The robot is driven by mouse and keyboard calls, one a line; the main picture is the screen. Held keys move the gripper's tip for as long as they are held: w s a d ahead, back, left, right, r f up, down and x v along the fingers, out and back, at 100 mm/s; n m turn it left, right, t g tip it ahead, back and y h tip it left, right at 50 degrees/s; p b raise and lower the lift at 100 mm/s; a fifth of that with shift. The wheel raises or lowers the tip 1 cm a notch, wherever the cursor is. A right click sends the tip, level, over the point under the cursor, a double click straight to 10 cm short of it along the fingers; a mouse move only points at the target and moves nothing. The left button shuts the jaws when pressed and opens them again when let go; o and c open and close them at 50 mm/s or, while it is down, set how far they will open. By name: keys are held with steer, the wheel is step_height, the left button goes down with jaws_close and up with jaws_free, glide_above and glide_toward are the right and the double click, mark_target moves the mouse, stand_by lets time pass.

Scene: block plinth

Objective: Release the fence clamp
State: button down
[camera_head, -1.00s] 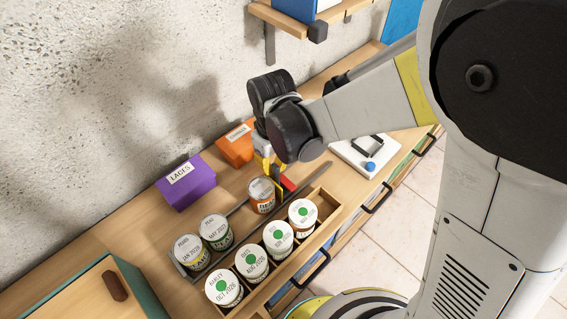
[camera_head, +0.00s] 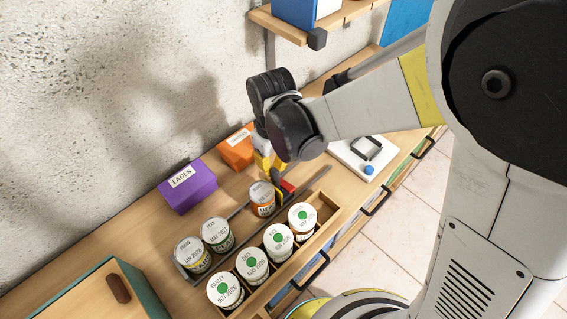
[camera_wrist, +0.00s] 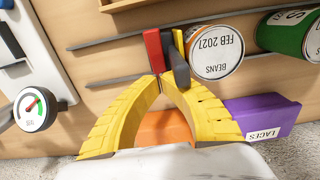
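The fence clamp sits on the dark rail beside the orange-labelled BEANS can (camera_head: 262,199). It shows a red block (camera_head: 287,186) and a yellow plate in the head view; the wrist view shows the red block (camera_wrist: 153,50), the yellow plate and a dark grey lever (camera_wrist: 179,66). My gripper (camera_wrist: 160,76) has its two yellow fingers brought together, tips meeting right at the clamp, next to the lever. Nothing clearly shows between the tips. In the head view my wrist partly hides the fingers (camera_head: 268,164).
A wooden tray (camera_head: 329,206) holds several green-dotted cans in front of the rail. Two more cans stand left of BEANS. A purple LACES box (camera_head: 187,187) and an orange box (camera_head: 236,149) stand near the wall. A white board (camera_head: 352,160) with a blue knob lies right.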

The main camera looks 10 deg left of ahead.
steer(key=shift+r+p, duration=1.85)
steer(key=shift+r, duration=1)
steer(key=s+d+r+m+t+b, duration=0.1)
steer(key=d+r+m+t, duration=0.1)
steer(key=d, duration=0.6)
steer(key=s+d+r+m+t+b, duration=0.2)
steer(key=d+r+m, duration=0.2)
steer(key=d, duration=0.5)
steer(key=s+d+r+m+t+b, duration=0.1)
steer(key=s+d+r+m+t, duration=0.1)
steer(key=d, duration=0.6)
step_height(320, 180, up, 2)
steer(key=shift+s+d+m+t+b, duration=0.25)
steer(key=shift+m+t+b, duration=0.25)
steer(key=shift+m, duration=0.5)
